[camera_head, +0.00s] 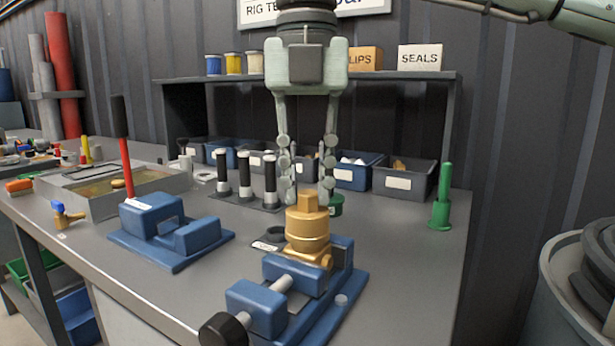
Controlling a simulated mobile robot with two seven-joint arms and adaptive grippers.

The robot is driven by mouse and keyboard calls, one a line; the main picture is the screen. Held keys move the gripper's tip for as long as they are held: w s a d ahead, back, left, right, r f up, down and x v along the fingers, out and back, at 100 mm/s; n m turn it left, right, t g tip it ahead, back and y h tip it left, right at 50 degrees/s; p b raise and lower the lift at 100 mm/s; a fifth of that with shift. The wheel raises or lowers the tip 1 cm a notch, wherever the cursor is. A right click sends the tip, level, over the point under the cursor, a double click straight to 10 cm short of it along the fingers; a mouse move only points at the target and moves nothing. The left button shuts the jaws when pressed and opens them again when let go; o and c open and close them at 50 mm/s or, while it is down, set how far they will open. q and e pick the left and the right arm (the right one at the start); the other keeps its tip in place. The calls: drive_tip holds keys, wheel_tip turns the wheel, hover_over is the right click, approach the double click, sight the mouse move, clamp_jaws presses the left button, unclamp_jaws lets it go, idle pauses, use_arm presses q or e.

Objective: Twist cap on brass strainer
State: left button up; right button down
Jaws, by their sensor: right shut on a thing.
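The brass strainer (309,256) stands upright in the jaws of a blue vise (257,305) at the front of the bench. A brass cap (307,224) with a square top knob sits in line on top of the strainer; I cannot tell how far its thread is engaged. My right gripper (309,197) points straight down over the strainer. Its two fingers are at the left and right of the cap's upper part and are shut on it. The fingers' far sides are hidden. My left gripper is not in view.
A second blue fixture (172,233) stands to the left, before a metal tray (90,203). Black-handled tools (245,175) and bins (403,181) line the back. A green tool (441,205) stands upright at right. Bare bench lies right of the vise.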

drive_tip(key=shift+f, duration=0.45)
idle(0.9)
drive_tip(key=shift+b, duration=0.35)
drive_tip(key=shift+f+m, duration=0.1)
drive_tip(key=shift+m, duration=0.5)
drive_tip(key=shift+m+b, duration=0.65)
drive_tip(key=shift+m, duration=1.35)
drive_tip(key=shift+m+b, duration=0.55)
drive_tip(key=shift+m, duration=0.25)
drive_tip(key=shift+m+b, duration=0.4)
drive_tip(key=shift+m, duration=1.4)
